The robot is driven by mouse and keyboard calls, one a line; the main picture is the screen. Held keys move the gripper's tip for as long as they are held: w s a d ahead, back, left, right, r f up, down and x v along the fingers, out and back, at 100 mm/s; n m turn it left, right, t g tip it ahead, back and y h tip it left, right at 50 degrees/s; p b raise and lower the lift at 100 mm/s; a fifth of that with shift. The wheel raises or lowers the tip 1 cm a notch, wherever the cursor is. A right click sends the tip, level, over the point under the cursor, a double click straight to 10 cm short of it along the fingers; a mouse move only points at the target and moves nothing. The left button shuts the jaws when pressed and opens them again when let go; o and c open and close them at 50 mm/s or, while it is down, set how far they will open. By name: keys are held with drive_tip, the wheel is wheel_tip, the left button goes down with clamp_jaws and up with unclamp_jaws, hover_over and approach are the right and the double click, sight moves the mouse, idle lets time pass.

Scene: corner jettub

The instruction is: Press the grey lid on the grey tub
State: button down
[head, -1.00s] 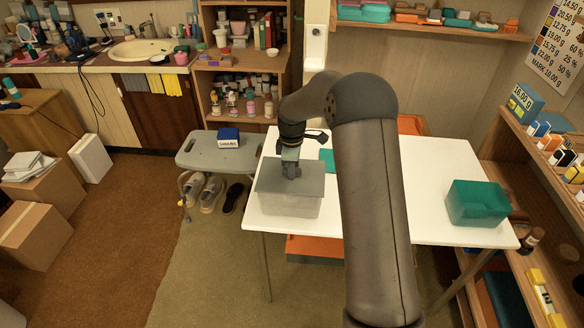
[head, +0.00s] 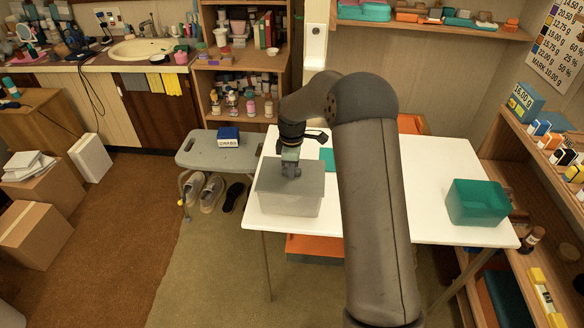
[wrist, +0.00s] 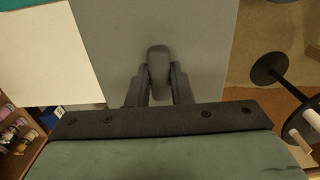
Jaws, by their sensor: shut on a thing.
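The grey lid (head: 275,180) lies over the top of the grey tub (head: 290,204), which stands at the left end of the white table. Whether the lid's edges are fully seated all round is too small to tell. My gripper (head: 290,172) points down at the middle of the lid. In the wrist view my gripper (wrist: 158,80) is shut on the lid's dark handle, and the flat lid (wrist: 190,25) fills the upper middle. Most of the tub is hidden under the lid in the wrist view.
The white table (head: 440,150) has free room at the back right. A tub with a green lid (head: 478,202) stands at its right end. A green flat piece (head: 327,158) lies behind my arm. A grey bench (head: 215,150) with a blue-and-white box is left of the table.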

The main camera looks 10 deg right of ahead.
drive_tip(key=shift+s+f, duration=0.1)
drive_tip(key=c, duration=1.2)
unclamp_jaws()
drive_tip(key=shift+r, duration=0.4)
wheel_tip(320, 180, up, 17)
drive_tip(key=b, duration=0.1)
drive_tip(key=shift+f, duration=0.15)
